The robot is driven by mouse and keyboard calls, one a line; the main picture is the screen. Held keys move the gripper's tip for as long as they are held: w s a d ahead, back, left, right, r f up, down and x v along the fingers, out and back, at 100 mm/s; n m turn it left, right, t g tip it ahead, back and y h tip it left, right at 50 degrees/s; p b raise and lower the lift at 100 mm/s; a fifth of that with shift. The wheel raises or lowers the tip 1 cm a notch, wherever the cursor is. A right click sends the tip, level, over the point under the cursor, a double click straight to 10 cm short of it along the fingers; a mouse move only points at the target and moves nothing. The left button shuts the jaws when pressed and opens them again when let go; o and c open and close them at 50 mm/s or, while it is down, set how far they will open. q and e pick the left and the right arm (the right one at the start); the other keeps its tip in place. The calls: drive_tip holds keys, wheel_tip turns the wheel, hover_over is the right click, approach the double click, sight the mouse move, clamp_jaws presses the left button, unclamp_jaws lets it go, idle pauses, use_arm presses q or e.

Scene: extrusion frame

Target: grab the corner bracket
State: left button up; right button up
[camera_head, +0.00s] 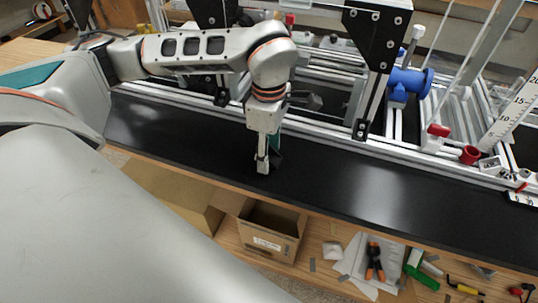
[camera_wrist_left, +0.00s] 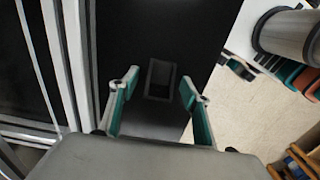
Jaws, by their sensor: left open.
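The corner bracket is a small dark piece (camera_wrist_left: 160,78) on the black surface, seen as a dark grey frame in the left wrist view. It lies ahead of my left gripper (camera_wrist_left: 158,88), between the lines of its two teal-lined fingers. The fingers are spread apart and nothing is gripped. In the head view my left gripper (camera_head: 266,160) points down at the black surface, and the bracket (camera_head: 278,159) shows only as a dark patch beside the fingertips, partly hidden. My right gripper is not in view.
The black beam top (camera_head: 330,185) is mostly clear to both sides. Behind it stand aluminium rails, a black bracket plate (camera_head: 377,30) and a blue fitting (camera_head: 408,84). Below the front edge are a cardboard box (camera_head: 270,232) and orange-handled pliers (camera_head: 375,262).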

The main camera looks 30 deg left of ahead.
use_arm(q)
drive_tip(key=c, duration=1.2)
